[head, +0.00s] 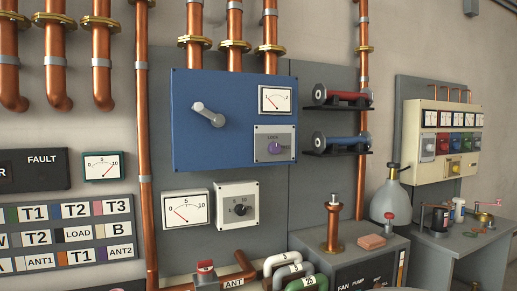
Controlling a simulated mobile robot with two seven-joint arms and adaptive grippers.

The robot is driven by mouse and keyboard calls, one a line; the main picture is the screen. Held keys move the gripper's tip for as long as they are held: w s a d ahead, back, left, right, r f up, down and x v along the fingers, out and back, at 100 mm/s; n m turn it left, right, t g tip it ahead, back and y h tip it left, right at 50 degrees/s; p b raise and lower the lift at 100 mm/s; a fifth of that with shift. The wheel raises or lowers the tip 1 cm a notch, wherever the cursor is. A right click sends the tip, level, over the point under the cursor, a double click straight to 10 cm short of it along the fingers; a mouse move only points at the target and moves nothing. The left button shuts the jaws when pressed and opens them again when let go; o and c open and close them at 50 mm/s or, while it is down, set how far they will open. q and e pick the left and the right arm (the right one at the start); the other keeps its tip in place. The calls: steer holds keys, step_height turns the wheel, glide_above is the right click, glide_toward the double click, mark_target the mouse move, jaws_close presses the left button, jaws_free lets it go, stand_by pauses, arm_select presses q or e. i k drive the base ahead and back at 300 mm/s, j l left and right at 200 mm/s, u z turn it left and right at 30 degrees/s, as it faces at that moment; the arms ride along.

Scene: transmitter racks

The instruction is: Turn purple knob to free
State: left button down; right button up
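The purple knob (275,147) is small and round. It sits on a light grey plate (262,155) at the lower right of the blue panel (220,140), in the middle of the head view. Small lettering stands above the knob, but it is too small to read surely. I cannot tell which setting the knob points to. Neither of my grippers shows in the head view.
The blue panel also carries a grey lever (209,115) and a white gauge (277,100). Below are a gauge (185,209) and a black knob (240,209). Copper pipes (143,120) run up the wall. A bench (350,255) stands at lower right.

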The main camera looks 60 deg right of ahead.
mark_target(274, 148)
steer(key=i+j+z, duration=0.4)
steer(key=k+z, duration=0.1)
steer(key=z, duration=1.75)
